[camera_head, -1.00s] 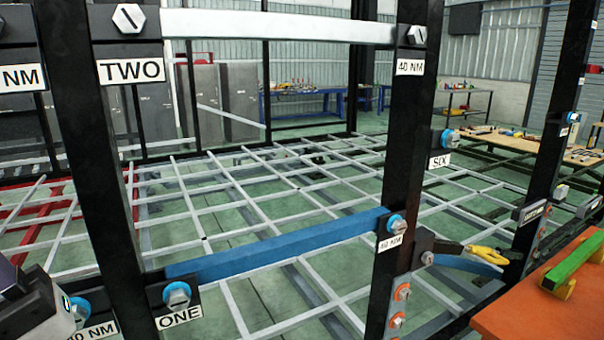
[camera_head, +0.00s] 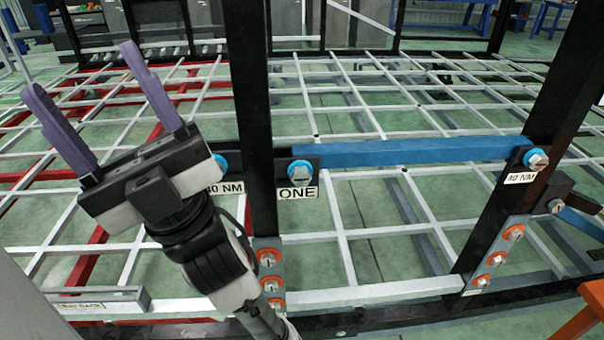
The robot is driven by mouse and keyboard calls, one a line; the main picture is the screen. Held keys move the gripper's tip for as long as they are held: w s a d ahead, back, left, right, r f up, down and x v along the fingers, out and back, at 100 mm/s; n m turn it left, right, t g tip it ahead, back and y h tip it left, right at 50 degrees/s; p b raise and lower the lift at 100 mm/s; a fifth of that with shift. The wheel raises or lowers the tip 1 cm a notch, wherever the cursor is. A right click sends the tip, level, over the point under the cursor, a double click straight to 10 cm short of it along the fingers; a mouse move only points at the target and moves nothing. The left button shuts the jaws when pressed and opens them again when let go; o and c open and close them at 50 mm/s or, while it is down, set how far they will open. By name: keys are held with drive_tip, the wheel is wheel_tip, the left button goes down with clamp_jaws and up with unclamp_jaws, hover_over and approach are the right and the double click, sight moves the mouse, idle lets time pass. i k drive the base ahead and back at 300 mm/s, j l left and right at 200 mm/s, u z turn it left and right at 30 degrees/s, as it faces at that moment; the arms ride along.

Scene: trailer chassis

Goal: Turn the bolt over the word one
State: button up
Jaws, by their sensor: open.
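The bolt over the word ONE (camera_head: 300,172) is a silver hex head with a blue ring, on a black plate at the left end of a blue crossbar (camera_head: 410,151). The white ONE label (camera_head: 297,193) sits just below it. My gripper (camera_head: 88,72) is open and empty, with two purple fingers pointing up and to the left. It is left of the bolt and apart from it. Another blue-ringed bolt by a NM label (camera_head: 228,188) is partly hidden behind my gripper.
A black upright post (camera_head: 251,110) stands between my gripper and the ONE bolt. Orange-ringed bolts (camera_head: 268,258) sit low on that post. A 40 NM bolt (camera_head: 536,160) is at the crossbar's right end. An orange surface (camera_head: 580,325) shows at the lower right.

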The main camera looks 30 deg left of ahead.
sight(300, 172)
drive_tip(key=k+l+u, duration=0.2)
drive_tip(key=l, duration=0.2)
drive_tip(key=k+l+u, duration=0.25)
drive_tip(key=l, duration=0.2)
drive_tip(key=k+l+u, duration=0.2)
drive_tip(key=l, duration=0.15)
drive_tip(key=i+l, duration=0.05)
